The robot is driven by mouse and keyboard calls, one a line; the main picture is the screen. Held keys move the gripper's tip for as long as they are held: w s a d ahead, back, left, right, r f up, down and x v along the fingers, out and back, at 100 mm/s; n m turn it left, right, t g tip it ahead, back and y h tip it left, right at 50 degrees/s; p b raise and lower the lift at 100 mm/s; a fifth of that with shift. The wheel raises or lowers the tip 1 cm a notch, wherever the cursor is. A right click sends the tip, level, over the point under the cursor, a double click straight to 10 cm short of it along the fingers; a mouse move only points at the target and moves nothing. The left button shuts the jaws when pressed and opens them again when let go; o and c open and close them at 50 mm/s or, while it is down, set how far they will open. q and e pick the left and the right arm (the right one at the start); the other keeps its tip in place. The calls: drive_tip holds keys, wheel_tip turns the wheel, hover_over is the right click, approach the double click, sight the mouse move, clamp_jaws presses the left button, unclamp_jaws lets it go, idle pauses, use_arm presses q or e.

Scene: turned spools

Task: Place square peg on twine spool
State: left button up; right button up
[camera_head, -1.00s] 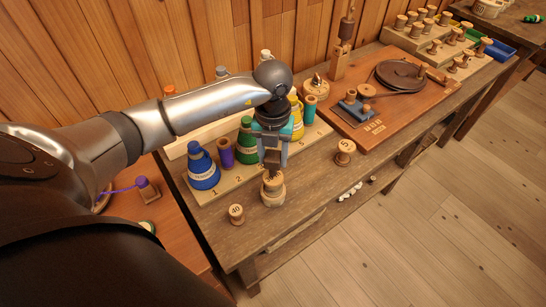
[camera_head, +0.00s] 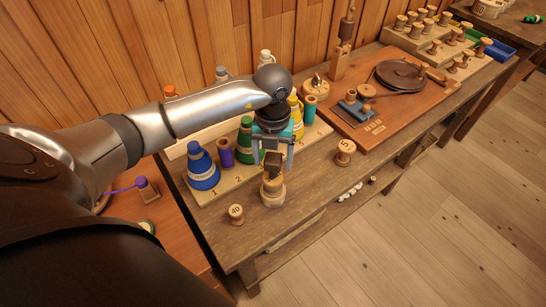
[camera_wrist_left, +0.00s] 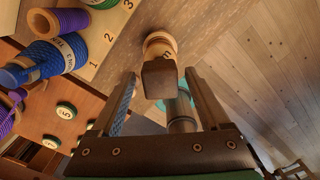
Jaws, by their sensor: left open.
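The square peg, a dark brown block (camera_head: 272,160), stands upright over the pale wooden twine spool (camera_head: 272,193) near the bench's front edge. It appears to rest on the spool's top; how far it sits in cannot be told. In the left wrist view the peg (camera_wrist_left: 160,80) covers part of the spool (camera_wrist_left: 159,45). My left gripper (camera_head: 273,158) is open, with one finger on each side of the peg. In the left wrist view gaps show between the peg and both fingers (camera_wrist_left: 164,88). My right gripper is not in view.
A small spool marked 40 (camera_head: 236,213) stands left of the twine spool, and a spool marked 5 (camera_head: 345,151) stands right. Behind is a numbered board with a blue cone (camera_head: 202,168), a purple spool (camera_head: 226,153) and a green cone (camera_head: 245,140). Bare bench lies on both sides.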

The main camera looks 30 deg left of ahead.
use_arm(q)
wheel_tip(320, 180, up, 12)
idle(0.4)
drive_tip(key=shift+r, duration=0.1)
